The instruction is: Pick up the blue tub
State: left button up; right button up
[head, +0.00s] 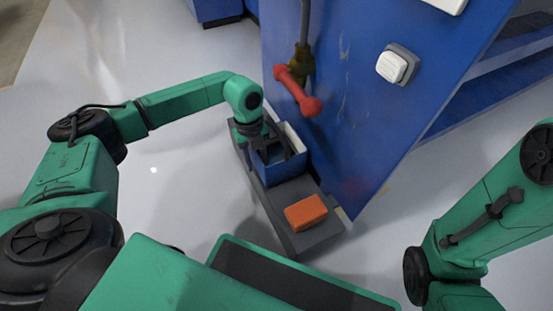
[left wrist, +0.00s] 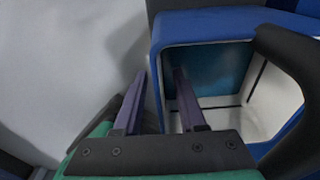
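The blue tub (head: 283,172), with a pale inside, stands upright on a narrow dark grey ledge beside the blue cabinet. My left gripper (head: 262,150) is over the tub's left side, and its fingers are partly hidden by the wrist. In the left wrist view the tub's blue rim (left wrist: 205,26) and white inside show. There, the fingers of my left gripper (left wrist: 160,78) are apart, one outside the tub's left wall and one inside, with the wall between them. A gap seems to show beside the wall. Only part of my right arm shows, at the right edge; its gripper is out of sight.
An orange block (head: 306,212) lies on the grey ledge (head: 312,240) in front of the tub. A red handle (head: 298,92) sticks out from the blue cabinet (head: 350,130) close behind the tub. A white switch (head: 393,67) is further right. The floor left of the ledge is clear.

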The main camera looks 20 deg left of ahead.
pick_arm(q)
jog(key=shift+r, duration=0.1)
grip_shut()
dwell(1.2)
